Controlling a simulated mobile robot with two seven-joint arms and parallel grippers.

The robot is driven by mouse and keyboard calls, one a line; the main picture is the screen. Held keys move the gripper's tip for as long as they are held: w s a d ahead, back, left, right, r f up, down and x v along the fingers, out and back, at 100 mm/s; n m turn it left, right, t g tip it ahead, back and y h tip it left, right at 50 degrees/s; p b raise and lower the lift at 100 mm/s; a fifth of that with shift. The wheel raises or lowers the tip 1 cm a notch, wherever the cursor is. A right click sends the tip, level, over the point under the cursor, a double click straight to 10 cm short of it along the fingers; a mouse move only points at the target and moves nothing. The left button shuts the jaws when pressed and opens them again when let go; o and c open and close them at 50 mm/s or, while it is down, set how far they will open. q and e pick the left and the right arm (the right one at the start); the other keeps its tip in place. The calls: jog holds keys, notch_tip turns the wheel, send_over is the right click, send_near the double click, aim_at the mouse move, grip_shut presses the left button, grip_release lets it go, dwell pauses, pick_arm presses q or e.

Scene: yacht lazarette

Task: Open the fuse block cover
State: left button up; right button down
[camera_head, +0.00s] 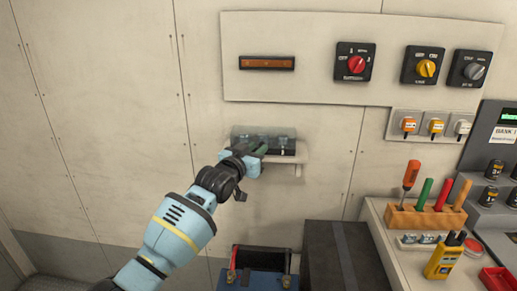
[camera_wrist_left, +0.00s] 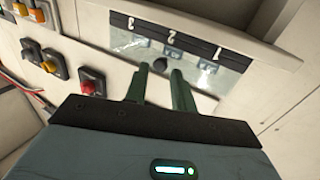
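The fuse block (camera_head: 262,147) is mounted on the pale wall panel, with a clear cover (camera_head: 264,132) over its dark body. In the left wrist view, the clear cover (camera_wrist_left: 205,62) has a dark strip marked 1, 2 and 3, upside down, and a small dark knob (camera_wrist_left: 160,65) at its edge. The cover appears closed. My left gripper (camera_head: 262,150) is at the block's front edge. In the left wrist view, its two green fingers (camera_wrist_left: 161,72) are apart with the knob between their tips; contact is not clear. My right gripper is not in view.
Above are an orange-brown indicator bar (camera_head: 267,63) and red (camera_head: 355,63), yellow (camera_head: 426,68) and grey (camera_head: 474,71) rotary switches. A wooden tool holder (camera_head: 425,217) stands on the right bench. A blue toolbox (camera_head: 262,278) and dark case (camera_head: 342,255) are below. The left wall is clear.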

pick_arm(q)
jog(key=shift+x, duration=0.85)
grip_shut()
